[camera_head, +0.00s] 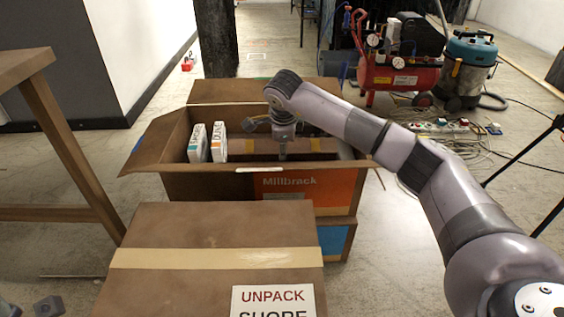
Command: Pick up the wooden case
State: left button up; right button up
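The open cardboard box marked Millbrack (215,185) stands in the middle. Small grey parts at the bottom left corner may be my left gripper (46,306), mostly cut off.
Two white cartons (208,143) stand upright at the left inside the box. A closed, taped carton (205,225) sits in front. A wooden table (65,140) is at the left. A red compressor (400,77), a teal vacuum (468,65) and cables stand behind right.

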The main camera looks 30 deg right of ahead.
grip_shut()
jog(key=shift+r, duration=0.1)
dwell(0.3)
